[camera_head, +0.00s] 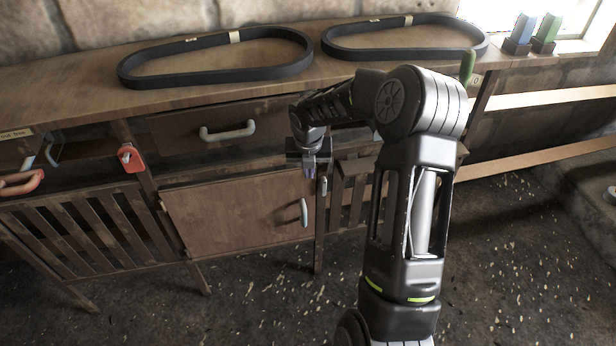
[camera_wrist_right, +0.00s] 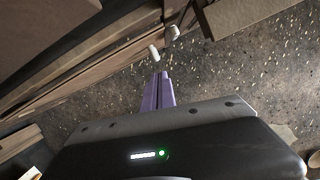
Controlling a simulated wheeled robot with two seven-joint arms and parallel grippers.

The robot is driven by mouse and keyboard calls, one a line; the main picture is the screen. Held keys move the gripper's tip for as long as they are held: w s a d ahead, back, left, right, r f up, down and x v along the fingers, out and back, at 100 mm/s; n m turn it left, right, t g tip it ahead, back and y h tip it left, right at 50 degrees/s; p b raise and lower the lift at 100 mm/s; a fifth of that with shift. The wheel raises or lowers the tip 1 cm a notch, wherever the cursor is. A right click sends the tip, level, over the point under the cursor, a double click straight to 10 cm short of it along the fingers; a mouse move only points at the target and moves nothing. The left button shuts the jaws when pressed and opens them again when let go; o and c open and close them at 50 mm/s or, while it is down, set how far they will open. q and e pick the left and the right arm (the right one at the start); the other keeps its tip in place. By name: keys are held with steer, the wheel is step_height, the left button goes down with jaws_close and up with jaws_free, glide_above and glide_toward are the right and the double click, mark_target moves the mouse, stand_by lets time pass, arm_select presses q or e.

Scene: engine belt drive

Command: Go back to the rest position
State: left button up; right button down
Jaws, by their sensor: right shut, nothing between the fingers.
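My right arm comes in from the bottom right of the head view and bends toward the cabinet. My right gripper (camera_head: 310,170) hangs in front of the cabinet, by the upper right corner of its door (camera_head: 240,208). In the right wrist view its purple fingers (camera_wrist_right: 159,90) are together with nothing between them. My left gripper is not in view.
Two black belts (camera_head: 215,75) (camera_head: 405,54) lie on the wooden workbench (camera_head: 80,103). A drawer with a pale handle (camera_head: 228,132) is above the door, whose pale handle (camera_head: 304,212) faces me. A red tag (camera_head: 130,158) hangs at left. The floor (camera_head: 530,260) is clear at right.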

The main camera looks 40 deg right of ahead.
stand_by(0.7)
steer(key=a+f+m+t+y, duration=0.15)
steer(key=a+f+m, duration=0.35)
steer(key=a+m, duration=0.55)
steer(key=a+f+m+t+y, duration=0.1)
steer(key=a+f+m+y, duration=0.2)
steer(key=a+f+m, duration=0.5)
steer(key=s+a+f+m+g, duration=0.1)
steer(key=s+a+f+m, duration=0.1)
steer(key=s+a, duration=0.4)
steer(key=s+a+f+m+g+y, duration=0.1)
steer(key=s+a+m, duration=0.4)
steer(key=s, duration=0.5)
steer(key=s+a+f+m+g, duration=0.2)
steer(key=s+a+f+m, duration=0.1)
steer(key=s+a, duration=0.4)
steer(key=shift+s+a+f+m, duration=0.4)
steer(key=shift+a+m, duration=0.25)
steer(key=shift+a, duration=0.4)
steer(key=shift+y, duration=0.25)
